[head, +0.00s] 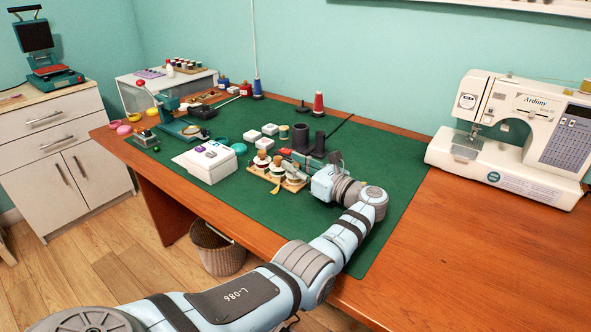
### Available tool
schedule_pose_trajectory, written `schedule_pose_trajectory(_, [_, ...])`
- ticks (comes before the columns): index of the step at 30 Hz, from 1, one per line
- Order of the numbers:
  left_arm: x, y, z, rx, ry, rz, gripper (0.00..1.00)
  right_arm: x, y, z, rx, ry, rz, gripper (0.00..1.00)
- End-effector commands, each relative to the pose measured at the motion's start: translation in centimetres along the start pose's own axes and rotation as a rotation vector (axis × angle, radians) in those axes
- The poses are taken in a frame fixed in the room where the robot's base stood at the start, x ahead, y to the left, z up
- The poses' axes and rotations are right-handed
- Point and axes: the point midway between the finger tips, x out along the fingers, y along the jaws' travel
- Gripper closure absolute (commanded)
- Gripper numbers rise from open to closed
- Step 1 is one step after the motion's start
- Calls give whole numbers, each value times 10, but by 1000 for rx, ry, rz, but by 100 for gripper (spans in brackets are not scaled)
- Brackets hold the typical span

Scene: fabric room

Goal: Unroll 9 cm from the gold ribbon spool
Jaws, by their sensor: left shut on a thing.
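A wooden stand (299,186) on the green cutting mat holds a row of ribbon spools (262,161) with pale flanges. A small gold ribbon tail (275,189) hangs at the stand's front edge. The gold spool itself is hard to tell from its neighbours. My left gripper (297,163) reaches in from the right at the stand's right end. It is shut at a ribbon spool there, but its fingertips and what lies between them are small and partly hidden. My right gripper is out of view.
Dark cylinders (301,138) and a red thread cone (318,105) stand behind the stand. A sewing machine (520,135) is at right. The mat's right part (385,150) is clear.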

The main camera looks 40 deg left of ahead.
Motion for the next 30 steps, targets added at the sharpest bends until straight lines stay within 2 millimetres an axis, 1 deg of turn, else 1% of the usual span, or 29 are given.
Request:
schedule_pose_trajectory(6, [0, 1, -1, 3, 3, 1, 100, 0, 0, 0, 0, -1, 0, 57])
schedule_pose_trajectory(7, [0, 1, -1, 3, 3, 1, 76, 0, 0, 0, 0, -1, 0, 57])
schedule_pose_trajectory(8, [0, 1, -1, 3, 2, 1, 72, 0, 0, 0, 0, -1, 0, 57])
schedule_pose_trajectory(16, [0, 0, -1, 1, 2, 0, 72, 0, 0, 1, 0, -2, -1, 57])
schedule_pose_trajectory(19, [-6, 0, -1, 1, 2, -1, 72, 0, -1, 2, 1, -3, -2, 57])
schedule_pose_trajectory(20, [-10, 0, -1, 1, 2, -2, 72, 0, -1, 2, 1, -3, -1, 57])
schedule_pose_trajectory(23, [-32, 0, -1, 1, 4, -4, 72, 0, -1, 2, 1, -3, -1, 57])
schedule_pose_trajectory(27, [-72, 0, -1, 3, 4, -4, 72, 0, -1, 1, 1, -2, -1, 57])
schedule_pose_trajectory(30, [-97, 0, -1, 4, 4, -3, 72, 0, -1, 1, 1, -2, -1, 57])
